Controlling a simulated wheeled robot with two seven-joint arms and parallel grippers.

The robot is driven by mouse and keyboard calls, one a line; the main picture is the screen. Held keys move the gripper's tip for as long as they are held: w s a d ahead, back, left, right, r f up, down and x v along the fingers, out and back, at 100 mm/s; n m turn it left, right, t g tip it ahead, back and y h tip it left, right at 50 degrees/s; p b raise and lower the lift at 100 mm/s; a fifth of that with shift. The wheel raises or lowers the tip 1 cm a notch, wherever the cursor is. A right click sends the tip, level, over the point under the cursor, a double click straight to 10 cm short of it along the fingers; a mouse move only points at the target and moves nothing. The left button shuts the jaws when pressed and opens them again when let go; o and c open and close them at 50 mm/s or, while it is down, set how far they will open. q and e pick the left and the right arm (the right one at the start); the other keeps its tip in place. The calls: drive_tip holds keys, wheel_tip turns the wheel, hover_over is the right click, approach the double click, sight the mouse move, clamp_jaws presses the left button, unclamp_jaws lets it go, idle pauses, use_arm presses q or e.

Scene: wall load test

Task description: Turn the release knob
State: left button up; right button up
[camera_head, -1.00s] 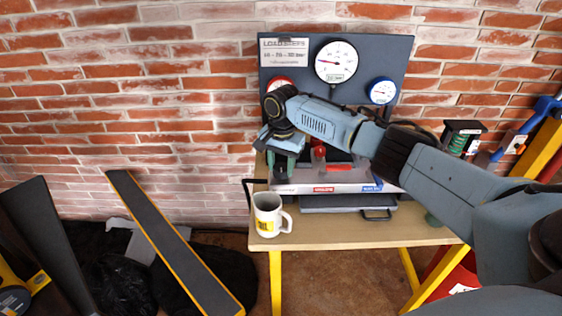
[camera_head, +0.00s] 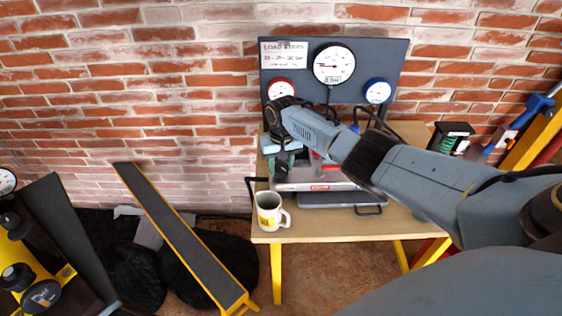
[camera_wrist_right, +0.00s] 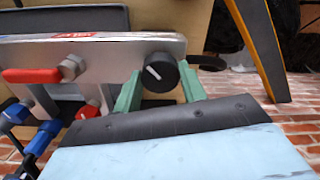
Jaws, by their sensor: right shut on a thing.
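The release knob (camera_wrist_right: 160,72) is round and black with a white pointer line. It sits at one end of a silver metal block (camera_wrist_right: 110,48) in the right wrist view. My right gripper (camera_wrist_right: 160,90) has one green finger on each side of the knob and is shut on it. In the head view my right gripper (camera_head: 281,160) reaches down at the left end of the block, and my wrist hides the knob there. My left gripper is in neither view.
A dark panel with a large white gauge (camera_head: 333,64), a red gauge (camera_head: 280,89) and a blue gauge (camera_head: 377,91) stands behind. A red lever (camera_wrist_right: 32,76) is on the block. A mug (camera_head: 269,211) stands at the wooden table's (camera_head: 330,228) front left.

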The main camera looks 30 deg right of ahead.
sight(281, 167)
drive_tip(key=n, duration=0.4)
drive_tip(key=shift+n, duration=2.8)
drive_tip(key=shift+w, duration=0.1)
drive_tip(key=o, duration=1)
drive_tip(key=shift+r, duration=0.1)
drive_tip(key=shift+r+p, duration=0.4)
wheel_tip(281, 167, up, 12)
drive_tip(key=shift+d+r+p, duration=0.15)
drive_tip(key=shift+r+p, duration=0.1)
drive_tip(key=shift+p, duration=0.7)
drive_tip(key=shift+f, duration=0.1)
